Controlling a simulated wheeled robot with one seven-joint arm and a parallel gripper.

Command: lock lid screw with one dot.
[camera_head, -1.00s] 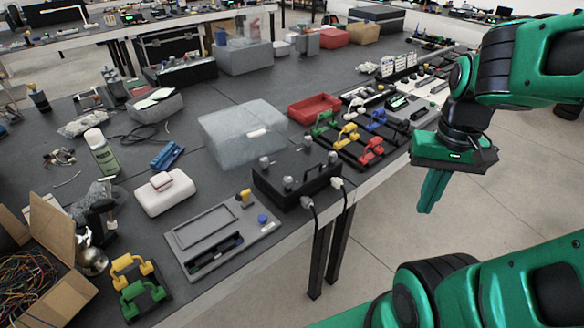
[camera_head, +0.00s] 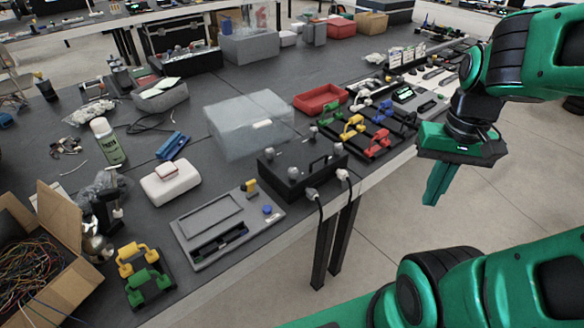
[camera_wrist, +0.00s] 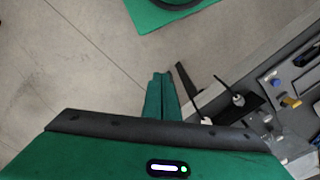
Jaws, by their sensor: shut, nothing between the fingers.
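My gripper (camera_head: 433,196) hangs over the floor to the right of the table's front edge, pointing down. Its fingers are shut and empty; they also show in the wrist view (camera_wrist: 160,85). A black box (camera_head: 300,176) with grey knobs on top and a dark handle sits at the table edge, well left of my gripper. A grey panel (camera_head: 190,225) with a raised rectangular cover lies beside it, with a yellow knob (camera_head: 251,186) and a blue knob (camera_head: 267,209). I cannot make out any dot marks, nor tell which screw has one dot.
Two cables (camera_head: 318,220) hang from the black box past the table edge. A translucent grey case (camera_head: 245,120), a red tray (camera_head: 321,99) and a rack of coloured handles (camera_head: 365,135) stand behind. A white case (camera_head: 170,183) is at left. Floor under my gripper is clear.

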